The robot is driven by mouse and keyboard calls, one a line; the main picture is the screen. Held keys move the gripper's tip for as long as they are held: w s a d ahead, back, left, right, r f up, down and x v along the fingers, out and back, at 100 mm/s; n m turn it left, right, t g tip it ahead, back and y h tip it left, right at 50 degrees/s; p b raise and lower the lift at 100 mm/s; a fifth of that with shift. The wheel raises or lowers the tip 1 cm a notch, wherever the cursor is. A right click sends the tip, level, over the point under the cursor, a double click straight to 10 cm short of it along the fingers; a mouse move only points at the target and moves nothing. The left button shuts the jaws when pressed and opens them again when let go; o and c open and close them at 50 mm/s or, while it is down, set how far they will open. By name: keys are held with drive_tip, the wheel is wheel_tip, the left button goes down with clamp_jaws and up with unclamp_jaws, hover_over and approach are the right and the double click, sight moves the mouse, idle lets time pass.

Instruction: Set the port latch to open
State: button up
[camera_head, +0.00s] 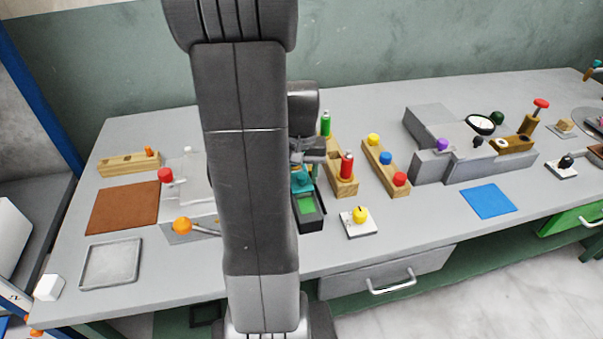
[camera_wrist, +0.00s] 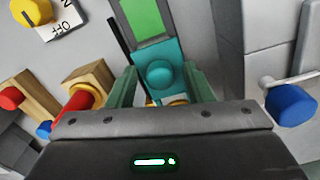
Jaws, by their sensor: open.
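A teal block with a round knob (camera_wrist: 160,73) sits in a dark slot beside a bright green panel (camera_wrist: 143,18); I take this to be the port latch, though no label shows. In the head view the teal part (camera_head: 301,183) lies behind the green panel (camera_head: 306,205) in a black tray. My gripper (camera_wrist: 162,92) is open, its fingers on either side of the teal block; contact cannot be told. In the head view my gripper (camera_head: 303,170) is above the teal part, partly hidden by my arm.
A grey press block (camera_head: 180,238) with an orange ball lever (camera_head: 182,225) stands to the left. A blue-knobbed lever (camera_wrist: 290,104) is close beside my gripper. Right are a yellow ON/OFF knob (camera_head: 360,214) and a wooden rack with a red cylinder (camera_head: 346,165).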

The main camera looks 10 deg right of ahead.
clamp_jaws()
drive_tip(key=shift+s+d, duration=0.1)
drive_tip(key=shift+s, duration=2.8)
unclamp_jaws()
drive_tip(key=shift+s, duration=0.15)
wheel_tip(320, 180, up, 14)
